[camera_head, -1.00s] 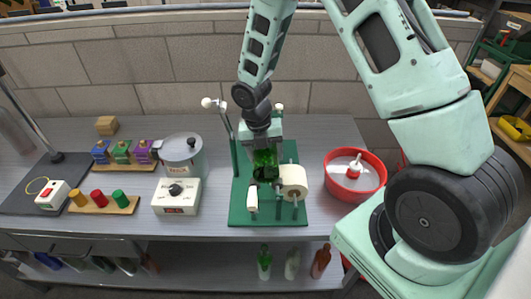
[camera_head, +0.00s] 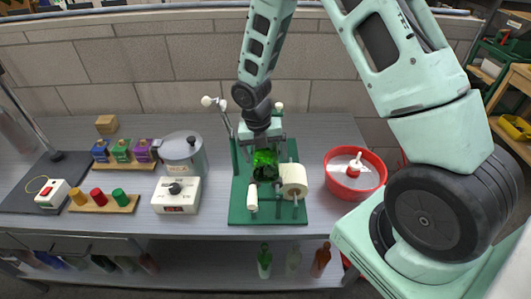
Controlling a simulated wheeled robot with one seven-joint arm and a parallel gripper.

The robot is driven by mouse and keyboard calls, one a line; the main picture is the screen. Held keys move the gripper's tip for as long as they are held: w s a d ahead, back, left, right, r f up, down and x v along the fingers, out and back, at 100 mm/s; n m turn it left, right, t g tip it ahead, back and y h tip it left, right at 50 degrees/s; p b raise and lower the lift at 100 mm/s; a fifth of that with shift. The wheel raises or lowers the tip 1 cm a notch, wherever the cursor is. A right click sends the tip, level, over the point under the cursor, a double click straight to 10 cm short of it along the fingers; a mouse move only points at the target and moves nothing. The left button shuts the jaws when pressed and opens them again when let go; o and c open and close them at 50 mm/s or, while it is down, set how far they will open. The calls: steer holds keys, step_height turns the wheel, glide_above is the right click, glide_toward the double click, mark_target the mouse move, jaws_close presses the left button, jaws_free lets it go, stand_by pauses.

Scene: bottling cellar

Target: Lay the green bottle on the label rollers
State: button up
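The green bottle (camera_head: 265,160) is at the middle of the green labelling stand (camera_head: 240,212), by the dark rollers, and appears to lie on them; its exact contact is hard to see. My gripper (camera_head: 264,146) is directly over the bottle, with its fingers spread wide to either side of it. The gripper looks open, and the bottle's far part is hidden beneath it. A white label roll (camera_head: 293,179) sits on the stand just right of the bottle, and a smaller white roller (camera_head: 252,199) stands in front of it to the left.
A red tub (camera_head: 371,188) stands right of the stand. A white control box (camera_head: 177,195) and a grey pot (camera_head: 184,155) stand to its left. Coloured wax pieces on wooden boards (camera_head: 121,203) lie farther left. Several bottles, one green (camera_head: 264,262), stand on the shelf below.

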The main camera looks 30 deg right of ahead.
step_height(320, 180, up, 17)
steer(key=w+a+b, duration=0.1)
steer(key=a+b, duration=0.1)
steer(key=shift+w+a+b, duration=0.15)
steer(key=shift+w+b, duration=0.1)
steer(key=shift+b, duration=0.15)
steer(key=shift+r, duration=0.1)
stand_by(0.5)
steer(key=s+a+f+m+y+b, duration=0.1)
steer(key=s+a+f+m+b, duration=0.2)
steer(key=s+a+m, duration=0.9)
steer(key=s+a+f+m+b, duration=0.1)
steer(key=s+a+m, duration=0.1)
steer(key=s+m, duration=0.2)
steer(key=s+a+f+m+t+y+b, duration=0.1)
steer(key=s+a+f+m, duration=0.1)
steer(key=s+m, duration=0.3)
steer(key=s, duration=0.4)
steer(key=shift+s+a+f+b, duration=0.15)
steer(key=shift+s+a+b, duration=0.05)
steer(key=shift+a+b, duration=0.15)
